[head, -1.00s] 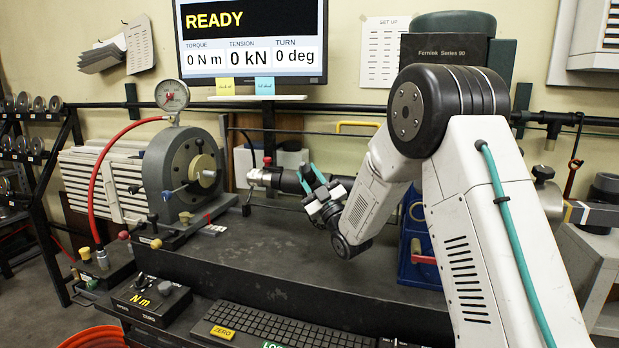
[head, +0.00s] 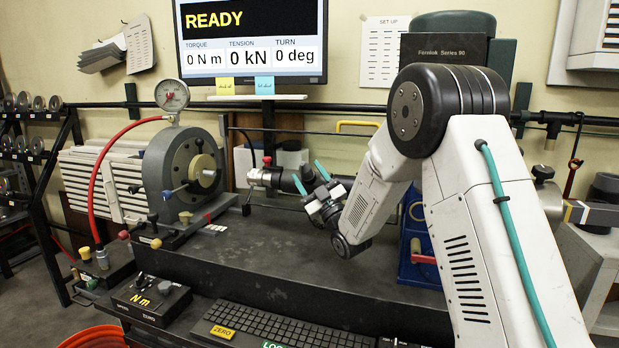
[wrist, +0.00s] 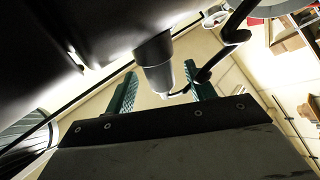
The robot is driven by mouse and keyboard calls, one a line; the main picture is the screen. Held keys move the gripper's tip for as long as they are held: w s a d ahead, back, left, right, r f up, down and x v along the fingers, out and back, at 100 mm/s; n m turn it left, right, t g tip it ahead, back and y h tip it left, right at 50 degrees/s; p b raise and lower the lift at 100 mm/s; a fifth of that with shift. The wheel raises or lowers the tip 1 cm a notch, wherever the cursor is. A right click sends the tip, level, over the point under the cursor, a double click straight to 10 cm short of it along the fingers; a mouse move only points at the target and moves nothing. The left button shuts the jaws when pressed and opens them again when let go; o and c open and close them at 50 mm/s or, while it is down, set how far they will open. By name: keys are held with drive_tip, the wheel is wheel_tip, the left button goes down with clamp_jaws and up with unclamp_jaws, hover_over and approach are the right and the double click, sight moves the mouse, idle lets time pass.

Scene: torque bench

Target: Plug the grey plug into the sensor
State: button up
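My gripper (head: 311,178) is at the bench's back middle, by the right end of a dark horizontal cylinder (head: 284,181) with a red-marked silver tip. In the wrist view my gripper (wrist: 160,88) shows two teal fingers spread apart. A tapered grey piece (wrist: 154,66), probably the grey plug, lies between the fingers in that picture, with gaps visible on both sides. A black lead (wrist: 208,69) runs beside it. I cannot tell its depth relative to the fingertips. The sensor is not clearly identifiable; the dark cylinder may be part of it.
A grey round machine head (head: 172,165) with a gauge (head: 172,95) stands left. A blue case (head: 418,240) stands right, behind my arm. The keyboard (head: 280,325) and control box (head: 150,300) are in front. The bench top (head: 270,245) between is clear. The monitor (head: 250,40) reads READY.

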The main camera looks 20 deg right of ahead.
drive_tip(key=v, duration=0.8)
drive_tip(key=shift+w, duration=0.1)
